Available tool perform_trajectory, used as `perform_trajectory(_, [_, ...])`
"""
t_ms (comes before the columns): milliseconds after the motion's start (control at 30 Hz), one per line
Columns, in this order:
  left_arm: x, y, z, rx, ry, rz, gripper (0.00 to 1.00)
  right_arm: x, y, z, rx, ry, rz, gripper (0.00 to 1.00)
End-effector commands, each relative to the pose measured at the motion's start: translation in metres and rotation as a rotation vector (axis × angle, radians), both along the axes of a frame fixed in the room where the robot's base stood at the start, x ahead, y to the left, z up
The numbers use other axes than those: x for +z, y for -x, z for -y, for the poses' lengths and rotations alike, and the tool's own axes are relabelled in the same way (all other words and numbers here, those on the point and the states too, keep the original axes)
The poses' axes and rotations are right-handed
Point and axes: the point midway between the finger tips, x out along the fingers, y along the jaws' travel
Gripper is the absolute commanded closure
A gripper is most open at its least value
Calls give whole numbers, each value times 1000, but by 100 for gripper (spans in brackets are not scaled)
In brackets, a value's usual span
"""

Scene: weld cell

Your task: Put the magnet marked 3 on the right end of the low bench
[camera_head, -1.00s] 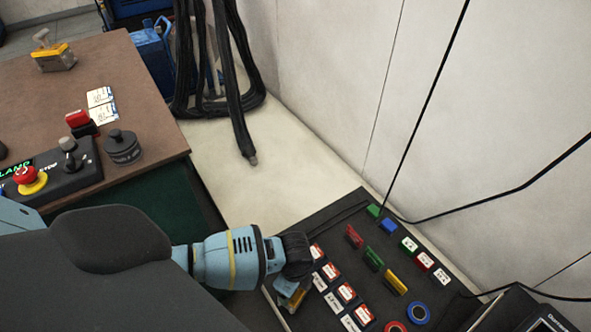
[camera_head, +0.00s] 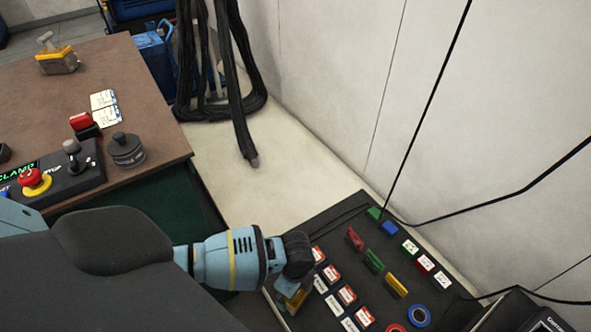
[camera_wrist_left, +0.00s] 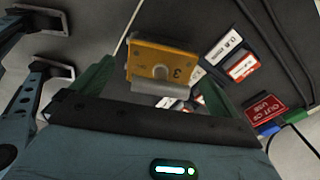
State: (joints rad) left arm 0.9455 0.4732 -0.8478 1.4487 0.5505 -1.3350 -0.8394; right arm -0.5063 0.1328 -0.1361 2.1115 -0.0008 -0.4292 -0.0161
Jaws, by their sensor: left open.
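The magnet marked 3 (camera_wrist_left: 160,62) is a yellow-orange block with a grey part on its lower side, and its number is readable in the left wrist view. My left gripper (camera_wrist_left: 155,75) is open, with a green finger on each side of the magnet; I cannot tell whether either finger touches it. In the head view the magnet (camera_head: 296,301) shows partly below my left gripper (camera_head: 288,292), at the left edge of the dark low bench (camera_head: 338,217). The wrist hides part of it. My right gripper is not in view.
Red-and-white labelled cards (camera_head: 347,295), coloured blocks (camera_head: 374,260) and tape rings (camera_head: 419,313) cover the bench's middle and right. A brown table (camera_head: 130,75) at left holds another yellow magnet-like block (camera_head: 58,63) and a control box (camera_head: 60,180). Cables hang along the wall.

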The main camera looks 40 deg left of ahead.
Motion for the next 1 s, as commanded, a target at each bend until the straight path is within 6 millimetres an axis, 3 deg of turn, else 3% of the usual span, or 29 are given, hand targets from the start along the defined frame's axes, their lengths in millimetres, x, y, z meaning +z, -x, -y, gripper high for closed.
perform_trajectory(300, [66,-1,0,-1,1,6,0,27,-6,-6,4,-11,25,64])
perform_trajectory(500, [97,-1,0,-1,1,4,0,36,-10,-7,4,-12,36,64])
perform_trajectory(700, [110,0,0,0,0,1,0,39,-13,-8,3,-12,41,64])
perform_trajectory(1000, [111,0,0,0,0,0,0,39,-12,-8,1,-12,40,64])
